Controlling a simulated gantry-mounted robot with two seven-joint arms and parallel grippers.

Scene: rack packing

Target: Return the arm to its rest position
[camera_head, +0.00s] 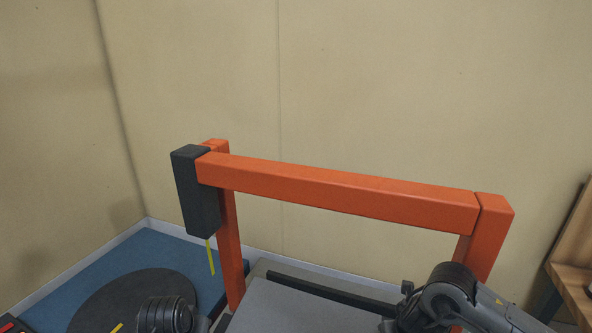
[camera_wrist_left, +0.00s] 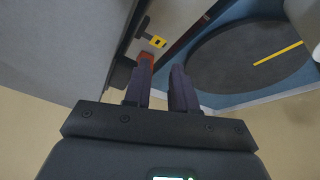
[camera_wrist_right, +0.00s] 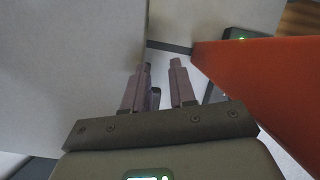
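In the left wrist view, my left gripper (camera_wrist_left: 163,68) has two dark fingers apart with nothing between them. It is beside a grey panel, and a small orange part (camera_wrist_left: 146,58) shows just past one fingertip. In the right wrist view, my right gripper (camera_wrist_right: 161,66) also has its fingers apart and empty, between a pale grey surface (camera_wrist_right: 70,60) and an orange beam (camera_wrist_right: 265,85). In the head view, a dark joint of my left arm (camera_head: 167,314) and my grey right arm (camera_head: 455,297) show at the bottom edge. Both grippers are out of that view.
An orange frame (camera_head: 340,192) with a dark block (camera_head: 195,190) at its left corner stands across the middle. A grey surface (camera_head: 300,308) lies below it. A dark round disc (camera_head: 110,300) is on the blue floor at left. A wooden shelf (camera_head: 572,285) stands at right.

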